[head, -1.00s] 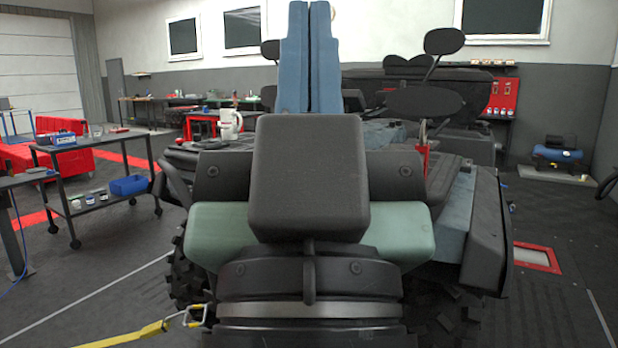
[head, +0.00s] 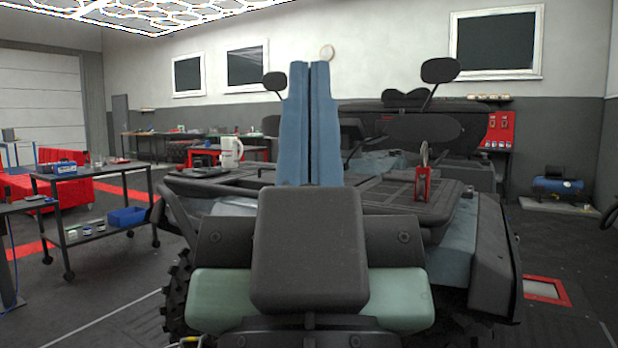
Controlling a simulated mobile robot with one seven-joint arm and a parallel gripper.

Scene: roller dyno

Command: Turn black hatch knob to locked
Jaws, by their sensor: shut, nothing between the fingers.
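My gripper (head: 309,68) is in the middle of the head view. Its two blue fingers point up the picture and lie side by side, shut, with nothing visible between them. My dark wrist block below them covers part of the vehicle. A dark off-road vehicle (head: 481,245) stands in front of me, with flat black panels (head: 395,205) on its top. I cannot make out the black hatch knob or its setting; it may be hidden by my arm or too small to tell.
Mirrors (head: 440,70) rise behind. A dark cart (head: 95,205) stands at left. Dark floor is open at the right, around a red-framed floor plate (head: 545,290).

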